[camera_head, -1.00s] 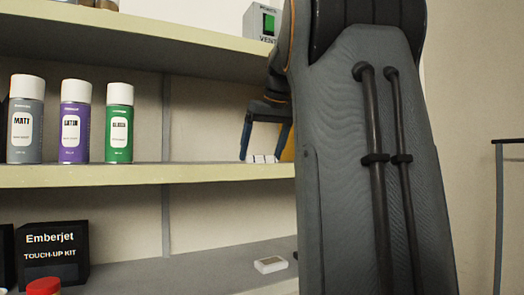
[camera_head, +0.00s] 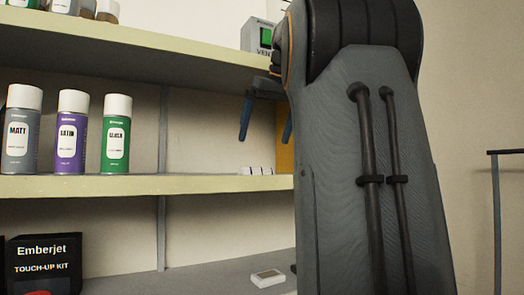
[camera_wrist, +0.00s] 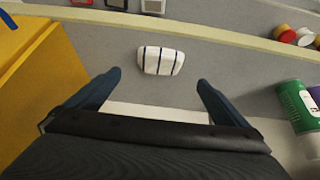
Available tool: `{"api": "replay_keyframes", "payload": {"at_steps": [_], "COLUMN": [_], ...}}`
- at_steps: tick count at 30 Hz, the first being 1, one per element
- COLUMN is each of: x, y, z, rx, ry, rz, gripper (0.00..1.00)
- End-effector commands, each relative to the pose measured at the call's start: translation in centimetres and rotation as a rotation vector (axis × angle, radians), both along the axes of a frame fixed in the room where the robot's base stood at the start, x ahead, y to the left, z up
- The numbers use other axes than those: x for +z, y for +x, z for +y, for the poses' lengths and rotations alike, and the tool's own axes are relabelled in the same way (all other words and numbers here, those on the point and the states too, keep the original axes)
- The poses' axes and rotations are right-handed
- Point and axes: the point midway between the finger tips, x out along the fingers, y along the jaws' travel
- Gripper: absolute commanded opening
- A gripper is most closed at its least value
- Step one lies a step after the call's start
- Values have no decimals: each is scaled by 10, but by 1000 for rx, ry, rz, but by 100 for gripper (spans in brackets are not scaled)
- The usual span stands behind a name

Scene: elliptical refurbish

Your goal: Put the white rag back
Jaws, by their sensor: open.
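The white rag (camera_head: 257,170), folded with dark stripes, lies on the middle shelf near its front edge. It also shows in the wrist view (camera_wrist: 160,61), flat on the grey shelf top. My gripper (camera_head: 266,138) is open and empty above the rag, with a clear gap between its fingertips and the cloth. In the wrist view my gripper's two blue fingers (camera_wrist: 158,80) are wide apart, and the rag lies beyond them, between their lines. My arm hides part of the shelf at the right in the head view.
Grey, purple and green spray cans (camera_head: 116,135) stand left on the same shelf. A yellow box (camera_wrist: 45,85) stands close beside my gripper. A small white item (camera_head: 267,278) and a touch-up kit box (camera_head: 43,263) are on the shelf below. The upper shelf (camera_head: 150,42) is overhead.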

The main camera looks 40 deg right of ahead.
Motion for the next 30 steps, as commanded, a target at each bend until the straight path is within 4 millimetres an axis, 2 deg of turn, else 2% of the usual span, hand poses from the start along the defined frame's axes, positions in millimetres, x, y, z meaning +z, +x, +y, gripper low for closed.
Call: {"api": "replay_keyframes", "payload": {"at_steps": [3,7,30], "x": [14,21,23], "y": [-7,-12,-13], "z": [1,2,3], "rx": [-1,-1,0], "ry": [0,0,0], "rz": [0,0,0], "gripper": [99,99,99]}}
